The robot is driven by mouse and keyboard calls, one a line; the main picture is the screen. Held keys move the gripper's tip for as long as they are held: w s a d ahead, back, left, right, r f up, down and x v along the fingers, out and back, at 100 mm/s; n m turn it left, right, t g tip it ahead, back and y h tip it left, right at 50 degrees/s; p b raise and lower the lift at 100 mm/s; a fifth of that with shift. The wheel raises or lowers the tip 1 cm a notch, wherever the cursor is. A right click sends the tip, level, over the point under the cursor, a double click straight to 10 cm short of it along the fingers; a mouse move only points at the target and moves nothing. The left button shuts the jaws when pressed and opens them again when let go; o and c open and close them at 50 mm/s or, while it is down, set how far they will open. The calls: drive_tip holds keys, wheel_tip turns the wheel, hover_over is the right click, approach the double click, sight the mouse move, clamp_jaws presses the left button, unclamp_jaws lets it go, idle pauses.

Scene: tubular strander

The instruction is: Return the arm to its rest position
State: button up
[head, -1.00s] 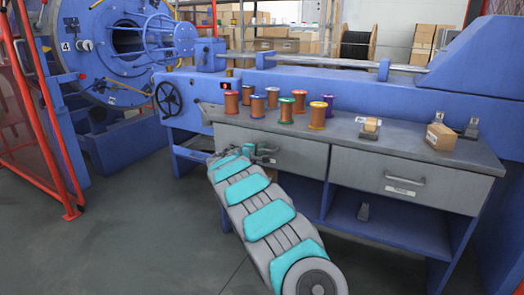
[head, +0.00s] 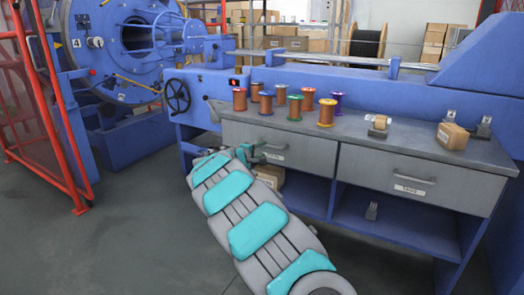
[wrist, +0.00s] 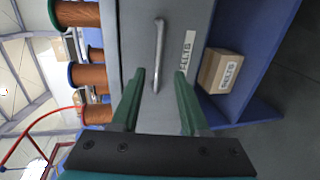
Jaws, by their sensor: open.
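My arm reaches from the bottom of the head view toward the bench. My gripper (head: 248,155) is at the front of the left drawer (head: 300,150), beside its handle, and partly hidden by the arm. In the wrist view my gripper (wrist: 160,78) is open, with two green fingers apart and nothing held. The metal drawer handle (wrist: 158,55) shows in the gap between the fingertips; I cannot tell whether they touch it. The left drawer looks shut.
Several wire spools (head: 295,107) stand on the bench top (head: 350,125). A cardboard box (wrist: 221,72) sits on the shelf below the drawer. A red guard fence (head: 50,110) stands at left, beside the blue strander (head: 120,45). The floor (head: 130,220) left of my arm is clear.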

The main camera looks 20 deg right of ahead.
idle(0.3)
drive_tip(key=s+d+r+m+g+y+p, duration=0.1)
drive_tip(key=s+r+m+g, duration=0.15)
drive_tip(key=s, duration=0.75)
drive_tip(key=s+d+r+m+g, duration=0.1)
drive_tip(key=s+m+g, duration=0.2)
drive_tip(key=s, duration=0.8)
drive_tip(key=s+d+r+m+g+y+p, duration=0.1)
drive_tip(key=s+d+r+m+g, duration=0.15)
drive_tip(key=s, duration=0.75)
drive_tip(key=s+a+f+g+y, duration=0.1)
drive_tip(key=s+a+f+y, duration=0.2)
drive_tip(key=s+a, duration=0.5)
drive_tip(key=s+a+f+g+y, duration=0.1)
drive_tip(key=s+a+f+y, duration=0.2)
drive_tip(key=s+a, duration=0.6)
drive_tip(key=s+a+f+g+y+p, duration=0.1)
drive_tip(key=s+a+f+y, duration=0.2)
drive_tip(key=s+a, duration=0.6)
drive_tip(key=s+y, duration=0.1)
drive_tip(key=s, duration=0.5)
drive_tip(key=shift+a+f, duration=0.2)
drive_tip(key=shift+f, duration=0.15)
